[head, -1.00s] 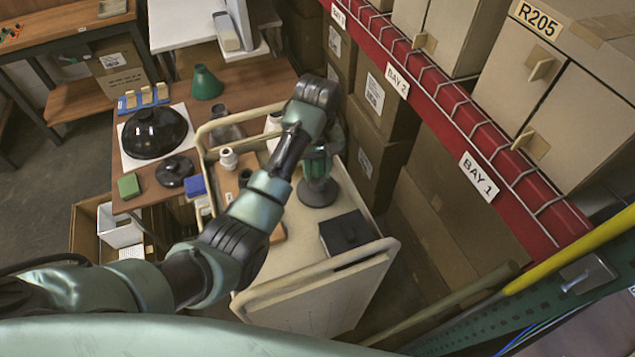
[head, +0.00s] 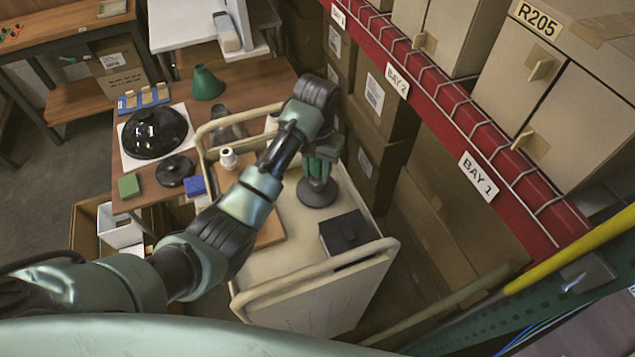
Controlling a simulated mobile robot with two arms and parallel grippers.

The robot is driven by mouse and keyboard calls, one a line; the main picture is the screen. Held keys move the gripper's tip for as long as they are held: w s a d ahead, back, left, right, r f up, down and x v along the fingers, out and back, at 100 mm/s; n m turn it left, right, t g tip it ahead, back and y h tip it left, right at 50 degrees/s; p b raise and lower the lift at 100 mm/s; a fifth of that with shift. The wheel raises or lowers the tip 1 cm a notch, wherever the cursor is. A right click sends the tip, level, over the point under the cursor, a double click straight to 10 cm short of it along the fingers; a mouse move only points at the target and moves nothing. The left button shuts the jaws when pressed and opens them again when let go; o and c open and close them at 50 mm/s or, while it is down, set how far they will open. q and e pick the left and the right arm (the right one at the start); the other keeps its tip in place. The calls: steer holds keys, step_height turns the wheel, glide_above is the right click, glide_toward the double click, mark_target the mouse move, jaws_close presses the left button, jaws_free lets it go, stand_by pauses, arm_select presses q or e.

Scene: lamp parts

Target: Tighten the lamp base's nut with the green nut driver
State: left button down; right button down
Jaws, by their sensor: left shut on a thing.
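My left gripper (head: 324,152) points down over the cart's far right part, partly hidden by its own wrist. It is shut on a slim green upright thing (head: 317,168), which looks like the green nut driver. Its lower end stands over a round dark grey disc (head: 318,195), which looks like the lamp base, on the cart. The nut is hidden, and I cannot tell whether the driver touches it. My right gripper is not in view.
The cream cart (head: 290,225) has a raised handle rail, a dark box (head: 346,232), a brown board (head: 268,232) and a white fitting (head: 228,158). A table (head: 140,200) on the left holds a black dome (head: 153,132) and a green cone (head: 207,83). Shelving (head: 478,150) stands on the right.

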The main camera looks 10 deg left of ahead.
mark_target(317, 162)
arm_select(q)
steer(key=m, duration=0.3)
steer(key=shift+a, duration=0.1)
steer(key=shift+n, duration=0.6)
steer(key=shift+r, duration=1.7)
steer(key=shift+w+r, duration=0.2)
steer(key=shift+r, duration=1.5)
steer(key=shift+s+r, duration=0.2)
steer(key=shift+r, duration=0.1)
